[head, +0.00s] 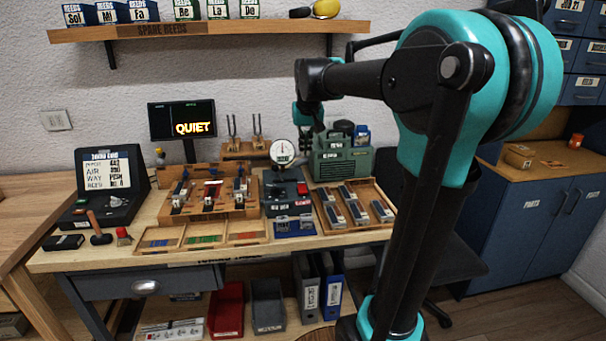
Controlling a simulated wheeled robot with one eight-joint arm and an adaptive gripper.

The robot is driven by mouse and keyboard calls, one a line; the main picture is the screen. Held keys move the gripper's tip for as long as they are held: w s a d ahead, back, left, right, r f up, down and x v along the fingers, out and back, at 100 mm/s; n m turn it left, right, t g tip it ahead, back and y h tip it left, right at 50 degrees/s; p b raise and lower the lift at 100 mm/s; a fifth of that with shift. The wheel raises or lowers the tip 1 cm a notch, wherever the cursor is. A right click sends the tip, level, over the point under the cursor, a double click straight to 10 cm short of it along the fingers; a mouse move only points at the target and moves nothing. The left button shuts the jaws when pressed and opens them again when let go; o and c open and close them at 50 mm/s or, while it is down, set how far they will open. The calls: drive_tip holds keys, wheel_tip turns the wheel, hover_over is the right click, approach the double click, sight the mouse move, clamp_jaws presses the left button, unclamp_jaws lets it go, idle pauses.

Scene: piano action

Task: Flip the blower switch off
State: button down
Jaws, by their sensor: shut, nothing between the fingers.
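A green box-shaped machine (343,160), which looks like the blower, stands at the back right of the bench. To its left is a dark unit (284,197) with a round white gauge (283,152) and a small red part (302,188) on top. I cannot tell which part is the blower switch, or its position. My gripper (309,150) points down by the gauge and the green machine's left edge. It is shut and empty. I cannot tell whether it touches anything.
A wooden tray of reed parts (208,200) is left of the dark unit, and another tray (354,207) is right of it. A screen (182,120) reading "QUIET" stands behind. A black case (105,190) is at left. A shelf (200,30) hangs above.

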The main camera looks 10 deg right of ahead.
sight(302, 186)
drive_tip(key=shift+w, duration=0.1)
drive_tip(key=x, duration=1.4)
drive_tip(key=shift+s+f, duration=0.1)
drive_tip(key=shift+s, duration=0.3)
drive_tip(key=shift+w+f, duration=0.1)
drive_tip(key=shift+f, duration=0.2)
drive_tip(key=shift+s, duration=0.8)
drive_tip(key=shift+r, duration=0.1)
